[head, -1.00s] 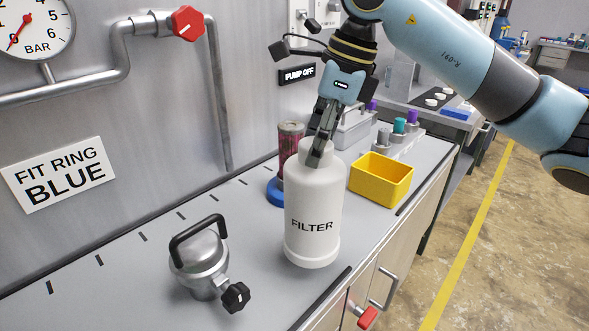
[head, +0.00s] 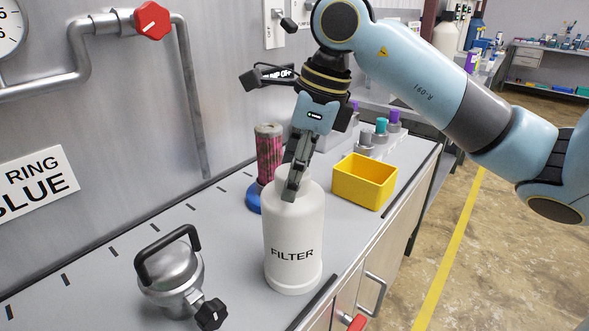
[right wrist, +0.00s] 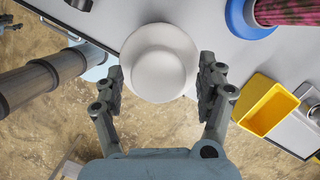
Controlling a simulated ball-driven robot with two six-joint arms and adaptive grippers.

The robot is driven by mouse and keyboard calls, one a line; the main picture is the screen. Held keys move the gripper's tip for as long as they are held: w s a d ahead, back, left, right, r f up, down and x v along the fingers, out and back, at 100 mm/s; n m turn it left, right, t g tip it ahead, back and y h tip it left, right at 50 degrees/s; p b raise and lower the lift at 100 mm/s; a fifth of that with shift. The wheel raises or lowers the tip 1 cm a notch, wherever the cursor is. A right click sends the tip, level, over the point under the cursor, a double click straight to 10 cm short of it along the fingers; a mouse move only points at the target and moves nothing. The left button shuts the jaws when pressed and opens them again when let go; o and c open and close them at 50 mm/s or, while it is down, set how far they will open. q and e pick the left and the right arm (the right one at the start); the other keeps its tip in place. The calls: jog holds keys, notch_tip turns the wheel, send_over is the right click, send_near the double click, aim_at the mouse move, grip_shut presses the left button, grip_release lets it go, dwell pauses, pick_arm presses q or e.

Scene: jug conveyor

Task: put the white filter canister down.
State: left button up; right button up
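The white filter canister (head: 293,235), marked FILTER, stands upright on the grey bench top (head: 225,265). Its base appears to rest on the surface. My right gripper (head: 291,180) is over its top from above, with the fingers on opposite sides of the neck. In the right wrist view the round canister top (right wrist: 160,72) lies between the two fingers (right wrist: 161,80). A gap shows between each finger and the neck, so the gripper looks open around it. My left gripper is not in view.
A silver pot-like vessel (head: 172,274) with a black handle and knob stands front left. A pink cylinder (head: 268,152) on a blue base (head: 253,199) is close behind the canister. A yellow bin (head: 364,182) is to its right. The bench edge is near on the right.

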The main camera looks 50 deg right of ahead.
jog(key=shift+r, duration=0.1)
jog(key=shift+r+p, duration=0.2)
jog(key=shift+p, duration=0.1)
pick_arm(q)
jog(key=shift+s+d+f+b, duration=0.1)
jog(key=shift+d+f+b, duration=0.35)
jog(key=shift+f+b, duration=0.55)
pick_arm(e)
jog(key=v, duration=1.1)
jog(key=shift+s+r, duration=0.2)
jog(key=shift+r, duration=0.15)
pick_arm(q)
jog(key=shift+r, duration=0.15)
pick_arm(e)
jog(key=shift+d, duration=0.1)
